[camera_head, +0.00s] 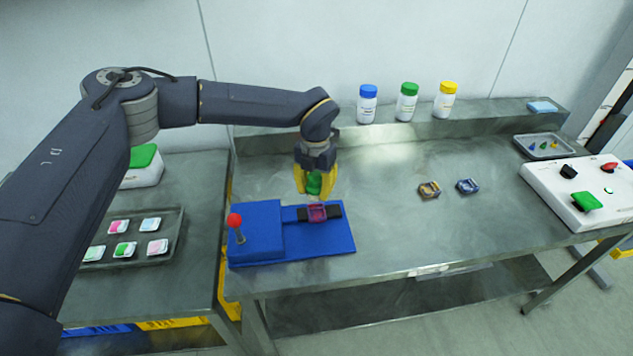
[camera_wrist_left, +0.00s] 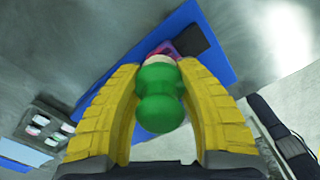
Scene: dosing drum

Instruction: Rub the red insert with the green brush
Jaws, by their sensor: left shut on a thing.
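My left gripper (camera_head: 315,184) has yellow fingers and is shut on the green brush (camera_head: 314,182). In the left wrist view the brush (camera_wrist_left: 160,95) shows its rounded green handle between the two fingers. The red insert (camera_head: 317,212) is a pinkish-red piece in a black holder on the blue fixture (camera_head: 320,244). The brush is just above the insert in the head view. In the left wrist view the brush hides most of the insert (camera_wrist_left: 163,50), so I cannot tell whether they touch. My right gripper is not in view.
A red-knobbed lever (camera_head: 235,221) stands on the fixture's left block. Brown (camera_head: 429,189) and blue (camera_head: 467,186) inserts lie to the right. Several bottles stand on the back ledge. A white button box (camera_head: 585,190) sits at the right; a tray (camera_head: 170,243) stands left.

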